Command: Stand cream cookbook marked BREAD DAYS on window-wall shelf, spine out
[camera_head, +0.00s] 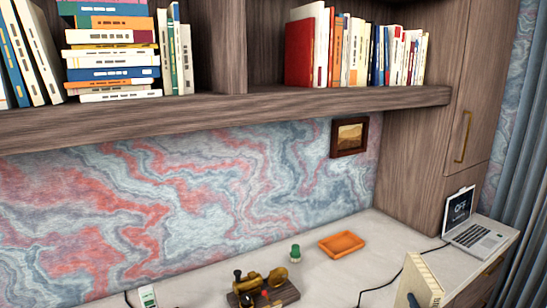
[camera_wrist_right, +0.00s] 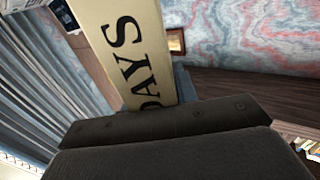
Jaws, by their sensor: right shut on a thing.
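The cream cookbook (camera_head: 422,279) shows at the bottom right of the head view, raised in front of the desk and cut by the frame edge. In the right wrist view the book (camera_wrist_right: 139,45) shows its cream face with dark letters reading "DAYS"; the rest of the title is hidden. My right gripper (camera_wrist_right: 170,128) is shut on the book, its dark body covering the book's lower part. My left gripper is not in view. A wooden wall shelf (camera_head: 300,104) runs across the head view above the desk, with books on it.
Upright books (camera_head: 330,50) stand right of the shelf divider, with bare board at their right end. Curtains (camera_head: 520,200) hang at right.

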